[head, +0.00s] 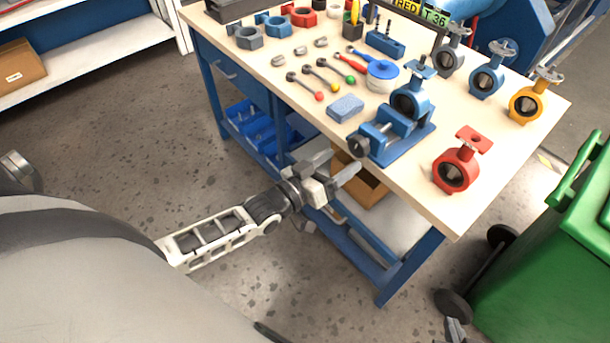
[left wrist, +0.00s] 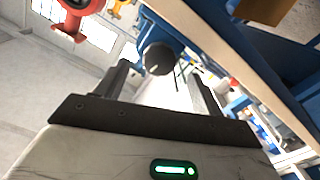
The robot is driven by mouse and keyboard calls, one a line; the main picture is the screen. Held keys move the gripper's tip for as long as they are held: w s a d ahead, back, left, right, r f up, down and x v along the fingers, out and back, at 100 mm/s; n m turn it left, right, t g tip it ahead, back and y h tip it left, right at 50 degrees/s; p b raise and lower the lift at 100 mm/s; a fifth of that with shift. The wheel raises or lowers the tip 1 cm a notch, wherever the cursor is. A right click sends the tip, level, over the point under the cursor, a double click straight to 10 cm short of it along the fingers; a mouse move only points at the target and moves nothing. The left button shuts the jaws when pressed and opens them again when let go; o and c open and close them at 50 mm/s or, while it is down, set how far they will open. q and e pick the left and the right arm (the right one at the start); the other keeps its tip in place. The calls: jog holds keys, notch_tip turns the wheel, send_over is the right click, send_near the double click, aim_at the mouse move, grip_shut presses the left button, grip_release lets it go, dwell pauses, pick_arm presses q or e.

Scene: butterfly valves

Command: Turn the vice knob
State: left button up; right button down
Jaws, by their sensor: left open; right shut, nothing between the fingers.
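The blue vice (head: 397,137) stands at the near edge of the workbench and holds a blue butterfly valve (head: 410,100) upright. Its dark round knob (head: 358,146) sticks out at the vice's left end, by the table edge. My left gripper (head: 340,166) is open and empty, just in front of and below the knob, apart from it. In the left wrist view the knob (left wrist: 158,59) shows end-on, beyond the open fingers and between them. My right gripper (head: 455,330) is only partly visible at the bottom edge, shut and empty, far from the vice.
A red valve (head: 457,170) stands right of the vice, and a blue sponge-like block (head: 345,108) lies left of it. More valves, tools and nuts fill the wooden tabletop (head: 405,188). A green bin (head: 550,260) stands at right. A cardboard box (head: 360,182) sits under the bench.

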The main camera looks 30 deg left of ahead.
pick_arm(q)
jog(key=v, duration=1)
jog(key=s+d+f+m+g+y, duration=0.3)
jog(key=s+d+f+g, duration=0.3)
jog(key=s, duration=0.2)
jog(key=shift+s+d+f+g, duration=0.2)
jog(key=shift+s+d+g, duration=0.05)
jog(key=shift+g, duration=0.05)
dwell(0.6)
